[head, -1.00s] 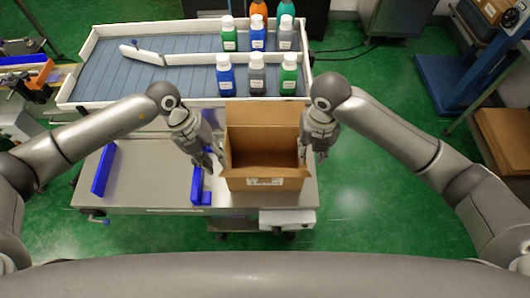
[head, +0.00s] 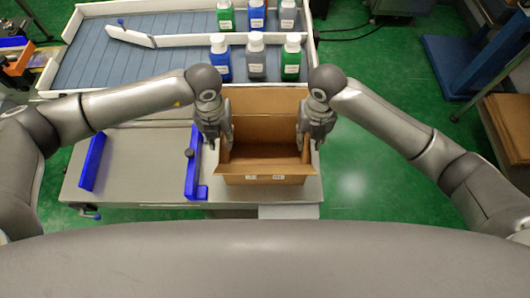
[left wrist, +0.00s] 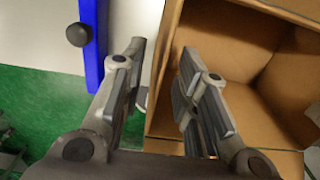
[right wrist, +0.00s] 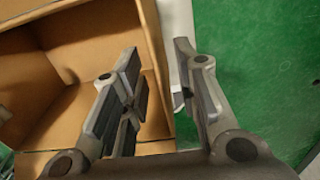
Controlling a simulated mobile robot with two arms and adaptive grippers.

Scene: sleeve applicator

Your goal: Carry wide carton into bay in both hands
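The wide carton (head: 262,179) is an open-topped brown box with raised back flap, standing on the right end of the grey steel table. My left gripper (left wrist: 155,75) is open, one finger outside the carton's left wall and the other inside, with a gap to the wall. My right gripper (right wrist: 157,70) is open and straddles the right wall the same way. In the head view, the left gripper (head: 221,150) and right gripper (head: 308,148) are at the two sides. Left of the carton, two blue guides, one outer (head: 93,162) and one inner (head: 193,165), flank bare tabletop, possibly the bay.
The inner blue guide stands close to the carton's left side and carries a dark knob (left wrist: 78,34). Behind the table is a white-railed conveyor (head: 150,60) with several bottles (head: 257,58). The tabletop (head: 140,165) between the guides is clear.

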